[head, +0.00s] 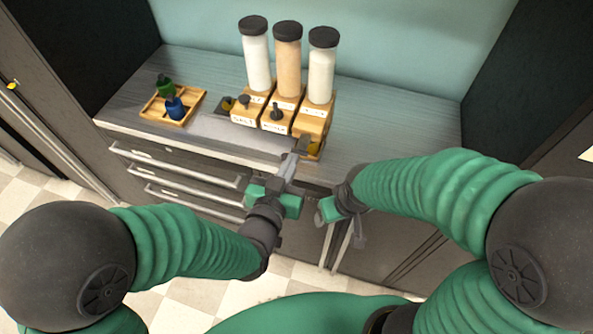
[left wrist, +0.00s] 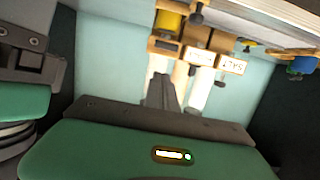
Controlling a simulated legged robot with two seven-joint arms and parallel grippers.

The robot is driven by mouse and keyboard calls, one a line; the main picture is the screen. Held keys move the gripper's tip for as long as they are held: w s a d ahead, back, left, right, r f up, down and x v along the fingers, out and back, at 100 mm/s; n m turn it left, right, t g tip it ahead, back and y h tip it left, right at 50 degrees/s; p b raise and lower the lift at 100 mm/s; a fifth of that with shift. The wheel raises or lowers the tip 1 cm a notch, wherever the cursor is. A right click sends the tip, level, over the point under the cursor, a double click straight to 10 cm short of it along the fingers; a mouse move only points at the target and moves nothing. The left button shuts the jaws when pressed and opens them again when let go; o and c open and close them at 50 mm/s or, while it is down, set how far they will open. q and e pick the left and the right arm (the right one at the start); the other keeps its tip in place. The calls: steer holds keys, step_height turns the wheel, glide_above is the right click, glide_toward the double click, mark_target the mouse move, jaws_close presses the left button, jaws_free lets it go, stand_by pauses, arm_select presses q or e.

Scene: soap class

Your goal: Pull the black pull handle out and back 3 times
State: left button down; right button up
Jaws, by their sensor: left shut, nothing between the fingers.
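Three wooden dispensers stand side by side on the counter, each under a tall clear bottle with a black lid. Black pull handles show on the left dispenser (head: 244,99) and the middle dispenser (head: 277,111). That gripper is shut and empty in front of this dispenser's lower front. Its fingers (left wrist: 162,88) also show in the left wrist view, below the dispensers' fronts. My right gripper (head: 345,228) hangs low at the counter's front edge; its finger gap is unclear.
A wooden tray (head: 150,113) with a green bottle (head: 165,86) and a blue bottle (head: 175,108) sits on the counter's left. Drawers with bar handles (head: 180,166) lie below. The counter right of the dispensers (head: 385,130) is clear.

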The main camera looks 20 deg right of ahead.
mark_target(299, 151)
arm_select(q)
steer(key=w+d+f+b, duration=0.1)
steer(key=w+f, duration=0.1)
steer(key=w+d+f, duration=0.1)
steer(key=f, duration=0.1)
steer(key=shift+w+d+b, duration=0.1)
steer(key=shift+w+b, duration=0.25)
steer(key=shift+w, duration=0.05)
steer(key=shift+r, duration=0.1)
steer(key=shift+w, duration=0.1)
steer(key=x, duration=0.2)
steer(key=b+x, duration=0.1)
steer(key=shift+w+d+r, duration=0.15)
steer(key=shift+r, duration=0.3)
steer(key=shift+f, duration=0.1)
